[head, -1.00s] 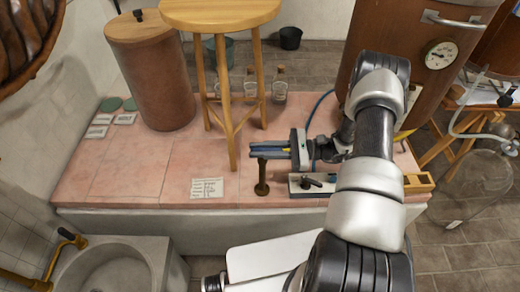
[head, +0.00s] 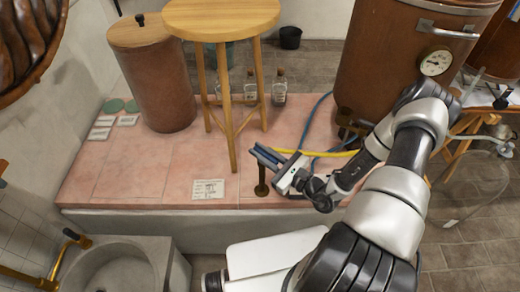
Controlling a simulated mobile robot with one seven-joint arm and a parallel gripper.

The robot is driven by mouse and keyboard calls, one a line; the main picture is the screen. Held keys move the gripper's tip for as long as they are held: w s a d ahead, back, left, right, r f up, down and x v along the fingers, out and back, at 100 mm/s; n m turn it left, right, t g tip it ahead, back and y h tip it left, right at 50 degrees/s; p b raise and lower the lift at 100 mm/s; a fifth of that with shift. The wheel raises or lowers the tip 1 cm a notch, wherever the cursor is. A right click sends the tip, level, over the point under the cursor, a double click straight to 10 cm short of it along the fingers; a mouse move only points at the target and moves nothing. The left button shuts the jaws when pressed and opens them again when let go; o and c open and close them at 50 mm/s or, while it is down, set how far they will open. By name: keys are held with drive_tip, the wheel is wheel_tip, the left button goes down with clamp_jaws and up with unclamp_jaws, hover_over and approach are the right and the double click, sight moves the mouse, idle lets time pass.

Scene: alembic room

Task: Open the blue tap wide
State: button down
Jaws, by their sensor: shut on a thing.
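My gripper (head: 264,156) reaches in from the right, low over the pink tiled platform, with its fingers pointing up and left. Two slim blue bars show at its tip. I cannot tell how much of this blue is finger and how much is the tap. The jaws are shut on what I take to be the blue tap's handle, mostly hidden between the fingers. A brass post (head: 262,186) stands upright just below the fingertips. I cannot tell whether it is part of the tap.
A wooden stool (head: 222,22) stands close behind my gripper. A lidded copper drum (head: 153,78) is at left, a large copper vessel (head: 392,50) at right. A blue hose (head: 317,108) and a yellow hose (head: 335,154) run behind my gripper. A label card (head: 208,189) lies left.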

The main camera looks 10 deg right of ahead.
drive_tip(key=m+t+h+p, duration=0.1)
drive_tip(key=m+h, duration=0.1)
drive_tip(key=h, duration=0.1)
drive_tip(key=m+t+h+p, duration=0.1)
drive_tip(key=m+h+p, duration=0.1)
drive_tip(key=h, duration=0.1)
drive_tip(key=shift+d+r+t, duration=0.15)
drive_tip(key=shift+r+t, duration=0.05)
drive_tip(key=shift+t, duration=0.2)
drive_tip(key=shift+d+f+m+t+h+p, duration=0.15)
drive_tip(key=shift+m+h+p, duration=0.65)
drive_tip(key=shift+h, duration=0.5)
drive_tip(key=shift+m+t+h+p, duration=0.15)
drive_tip(key=shift+m+h+p, duration=0.45)
drive_tip(key=shift+m+h, duration=0.55)
drive_tip(key=shift+h, duration=0.45)
drive_tip(key=c, duration=1.7)
unclamp_jaws()
drive_tip(key=s, duration=1.2)
drive_tip(key=shift+a, duration=0.4)
